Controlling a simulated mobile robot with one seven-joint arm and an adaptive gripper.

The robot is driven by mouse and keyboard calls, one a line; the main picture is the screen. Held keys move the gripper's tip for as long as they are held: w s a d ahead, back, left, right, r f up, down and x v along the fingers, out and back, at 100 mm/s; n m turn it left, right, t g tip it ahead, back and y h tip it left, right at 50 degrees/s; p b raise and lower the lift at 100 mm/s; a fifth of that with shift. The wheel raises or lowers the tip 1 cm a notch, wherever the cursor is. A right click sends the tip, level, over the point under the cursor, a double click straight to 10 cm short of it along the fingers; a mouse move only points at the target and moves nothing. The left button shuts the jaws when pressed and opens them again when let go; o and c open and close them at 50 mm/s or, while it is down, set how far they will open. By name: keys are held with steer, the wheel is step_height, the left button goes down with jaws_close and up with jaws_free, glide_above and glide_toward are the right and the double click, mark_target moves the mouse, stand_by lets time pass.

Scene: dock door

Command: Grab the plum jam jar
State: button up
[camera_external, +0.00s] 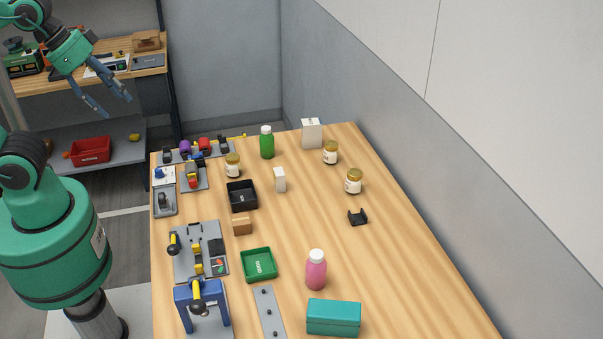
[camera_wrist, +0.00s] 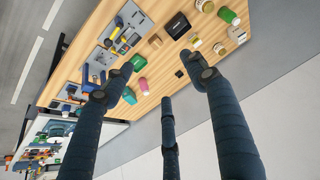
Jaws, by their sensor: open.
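Three jars with gold lids and pale labels stand on the wooden table (camera_external: 420,290): one at the back left (camera_external: 232,166), one at the back right (camera_external: 330,153), and one nearer on the right (camera_external: 354,182). The labels are too small to read, so I cannot tell which jar is plum jam. Jars show small at the top of the wrist view (camera_wrist: 219,49). My gripper (camera_external: 117,106) is open and empty, high at the upper left, well away from the jars. Its dark fingers spread wide in the wrist view (camera_wrist: 160,80).
A green bottle (camera_external: 267,143), white carton (camera_external: 311,133), small white box (camera_external: 279,180) and black tray (camera_external: 242,196) stand among the jars. A pink bottle (camera_external: 316,271), green tray (camera_external: 259,264) and teal box (camera_external: 333,317) are nearer. A grey wall (camera_external: 400,130) runs along the right.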

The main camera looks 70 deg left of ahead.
stand_by(0.3)
steer(key=shift+o, duration=1.3)
steer(key=shift+w+r, duration=0.1)
